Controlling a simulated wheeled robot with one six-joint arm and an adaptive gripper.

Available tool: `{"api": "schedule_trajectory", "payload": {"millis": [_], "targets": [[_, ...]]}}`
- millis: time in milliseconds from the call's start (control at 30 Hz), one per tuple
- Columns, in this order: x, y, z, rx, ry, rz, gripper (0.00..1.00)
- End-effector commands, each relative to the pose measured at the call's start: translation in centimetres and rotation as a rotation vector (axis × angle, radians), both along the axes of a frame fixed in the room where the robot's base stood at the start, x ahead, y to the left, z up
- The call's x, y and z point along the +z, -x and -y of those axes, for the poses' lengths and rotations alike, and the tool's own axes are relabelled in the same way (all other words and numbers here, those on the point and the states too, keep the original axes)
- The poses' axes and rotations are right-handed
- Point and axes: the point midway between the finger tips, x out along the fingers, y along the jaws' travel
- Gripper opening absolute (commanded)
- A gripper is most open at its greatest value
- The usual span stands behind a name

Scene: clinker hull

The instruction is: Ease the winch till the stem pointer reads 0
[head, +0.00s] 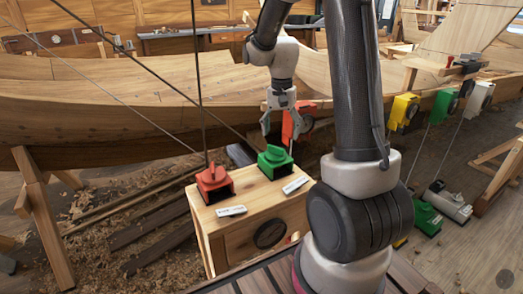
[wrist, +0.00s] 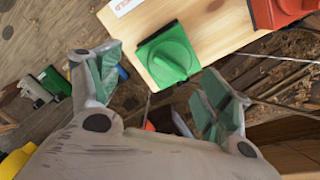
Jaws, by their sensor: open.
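A red winch (head: 213,183) and a green winch (head: 274,161) sit on top of a pale wooden box (head: 222,238). Each has a small white label beside it, too small to read. My gripper (head: 279,124) is open and empty, above and behind the green winch. In the wrist view the green winch (wrist: 168,55) shows beyond and between the open fingertips (wrist: 162,68), apart from them. The red winch (wrist: 283,10) shows at that view's top right corner. I cannot make out which part is the stem pointer or what it reads.
The planked hull (head: 120,110) runs behind the box. Taut lines rise from the winches' area. Red, yellow (head: 402,110), green and white blocks hang along the hull. Green and white units (head: 448,204) stand on the floor at right. Timber and shavings lie left.

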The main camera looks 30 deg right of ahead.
Motion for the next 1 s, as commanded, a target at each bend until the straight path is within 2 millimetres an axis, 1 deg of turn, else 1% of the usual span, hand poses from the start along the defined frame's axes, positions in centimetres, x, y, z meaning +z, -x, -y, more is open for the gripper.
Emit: {"api": "schedule_trajectory", "payload": {"millis": [33, 100, 267, 367, 600, 700, 833, 1000], "targets": [[0.8, -1.2, 0.2, -0.066, 0.008, 0.035, 0.79], [1.1, -1.9, 0.2, -0.149, 0.013, 0.055, 0.79], [0.9, -2.0, 0.2, -0.253, 0.016, 0.062, 0.79], [0.0, -1.9, 0.2, -0.267, 0.017, 0.059, 0.79], [-4.1, -1.9, 0.2, -0.265, 0.017, 0.057, 0.79], [-5.4, -1.9, 0.2, -0.264, 0.017, 0.059, 0.79], [-6.5, -1.9, 0.2, -0.263, 0.017, 0.060, 0.79], [-6.7, -1.9, 0.2, -0.263, 0.017, 0.063, 0.79]]}}
